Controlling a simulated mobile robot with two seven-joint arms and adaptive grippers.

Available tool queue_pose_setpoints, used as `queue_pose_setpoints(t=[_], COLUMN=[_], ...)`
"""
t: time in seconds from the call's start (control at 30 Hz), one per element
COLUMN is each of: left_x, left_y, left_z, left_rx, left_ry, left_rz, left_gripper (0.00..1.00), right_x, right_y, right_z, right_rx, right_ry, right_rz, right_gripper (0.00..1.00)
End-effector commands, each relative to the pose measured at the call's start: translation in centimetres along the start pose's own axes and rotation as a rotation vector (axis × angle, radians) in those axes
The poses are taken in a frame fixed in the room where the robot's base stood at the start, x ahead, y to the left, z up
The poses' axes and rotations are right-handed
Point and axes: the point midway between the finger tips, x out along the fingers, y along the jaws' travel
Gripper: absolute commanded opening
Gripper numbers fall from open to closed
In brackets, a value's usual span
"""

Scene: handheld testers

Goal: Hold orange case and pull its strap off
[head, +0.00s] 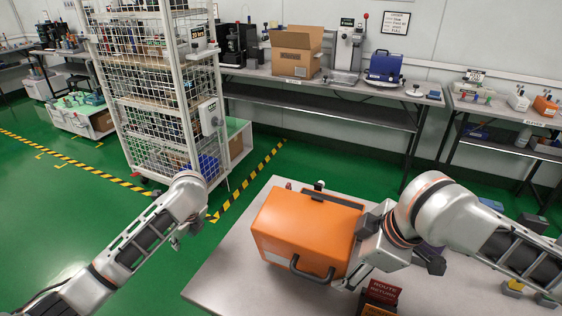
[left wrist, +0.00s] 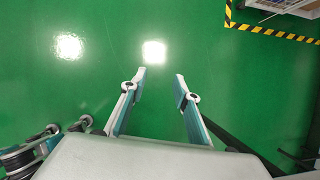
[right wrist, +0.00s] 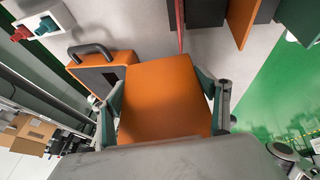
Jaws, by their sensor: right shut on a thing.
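The orange case (head: 300,222) is at the left part of the grey table, with a dark curved handle (head: 312,272) on its front side and a dark strip (head: 330,199) along its back top edge. I cannot tell which dark part is the strap. My right gripper (head: 366,243) is at the case's right side. In the right wrist view, its fingers (right wrist: 165,100) lie on both sides of the orange case (right wrist: 165,88), shut on it. My left gripper (head: 176,242) is left of the table, apart from the case. In the left wrist view it is open (left wrist: 160,78) and empty over green floor.
A red sign (head: 384,291) stands at the table's front. Another orange-and-dark handled unit (right wrist: 100,70) shows in the right wrist view. A wire cage rack (head: 155,90) stands behind left. A back bench holds a cardboard box (head: 296,50) and a blue case (head: 385,66).

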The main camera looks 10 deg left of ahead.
Motion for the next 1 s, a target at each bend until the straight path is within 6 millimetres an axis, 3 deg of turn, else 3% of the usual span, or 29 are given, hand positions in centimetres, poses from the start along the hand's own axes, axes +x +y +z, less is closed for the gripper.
queue_pose_setpoints(t=[0.03,0.1,0.3,0.6,0.8,1.0], left_x=[-2.2,-5.0,-13.7,-26.9,-32.0,-33.0], left_y=[-2.2,-4.5,-10.3,-15.5,-16.5,-16.8], left_z=[-0.7,-1.8,-4.9,-9.2,-10.9,-11.7], left_rx=[0.076,0.190,0.533,1.055,1.272,1.337], left_ry=[0.026,0.059,0.115,0.096,0.058,0.047], left_rz=[-0.038,-0.083,-0.227,-0.436,-0.513,-0.534], left_gripper=[0.31,0.31,0.31,0.31,0.31,0.31], right_x=[0.0,0.0,0.0,0.0,0.0,0.0], right_y=[0.1,0.1,0.1,0.1,0.1,0.1], right_z=[0.0,0.0,0.0,0.0,0.0,0.0], right_rx=[0.001,0.001,0.001,0.001,0.002,0.002], right_ry=[0.000,0.000,0.000,0.000,0.000,0.000], right_rz=[0.002,0.002,0.002,0.002,0.002,0.002], right_gripper=[0.54,0.54,0.54,0.54,0.54,0.54])
